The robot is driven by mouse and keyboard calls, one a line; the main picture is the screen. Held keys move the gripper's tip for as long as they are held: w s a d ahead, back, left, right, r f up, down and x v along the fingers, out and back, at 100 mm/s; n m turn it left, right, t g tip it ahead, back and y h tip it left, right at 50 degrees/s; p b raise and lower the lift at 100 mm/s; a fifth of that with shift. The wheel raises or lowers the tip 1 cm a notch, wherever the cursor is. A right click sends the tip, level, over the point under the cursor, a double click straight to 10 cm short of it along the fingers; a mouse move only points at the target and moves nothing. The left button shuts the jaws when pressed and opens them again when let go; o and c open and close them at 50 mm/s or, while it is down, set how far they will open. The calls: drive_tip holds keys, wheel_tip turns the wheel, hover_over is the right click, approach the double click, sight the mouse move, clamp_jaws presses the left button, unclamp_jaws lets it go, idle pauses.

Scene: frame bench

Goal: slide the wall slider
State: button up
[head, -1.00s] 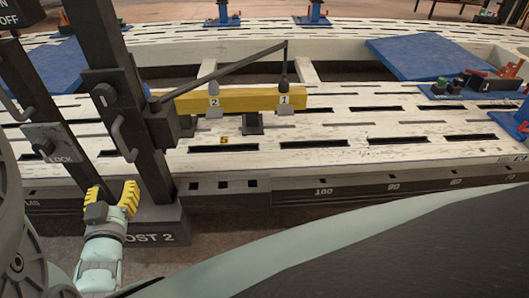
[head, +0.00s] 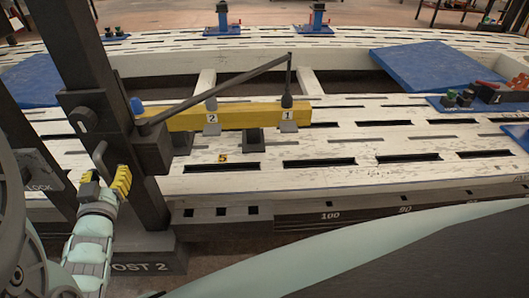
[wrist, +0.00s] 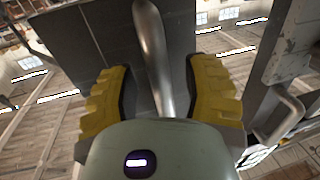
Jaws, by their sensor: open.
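My gripper (head: 106,182) is open, with yellow ribbed finger pads, in front of the dark post's lower part. A curved metal handle (head: 101,158) on the post stands just above the fingers. In the wrist view, a pale metal handle (wrist: 152,58) runs between the two open fingers, in front of a dark grey plate (wrist: 100,40). Its lower end is hidden behind my gripper's body. I cannot tell whether either pad touches it. No label naming a wall slider can be read.
A second handle (wrist: 282,115) sits on a grey panel at right in the wrist view. A panel marked LOCK (head: 38,186) is at far left. The white slotted bench (head: 330,145) carries a yellow bar (head: 240,114) under a dark arm. The post base reads POST 2.

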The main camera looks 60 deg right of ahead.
sight(95, 156)
drive_tip(key=shift+o, duration=0.3)
clamp_jaws()
drive_tip(key=shift+a, duration=0.1)
wheel_tip(95, 156, up, 11)
drive_tip(key=p, duration=0.8)
drive_tip(key=shift+f, duration=0.15)
drive_tip(key=shift+c, duration=0.3)
unclamp_jaws()
drive_tip(key=shift+f, duration=0.1)
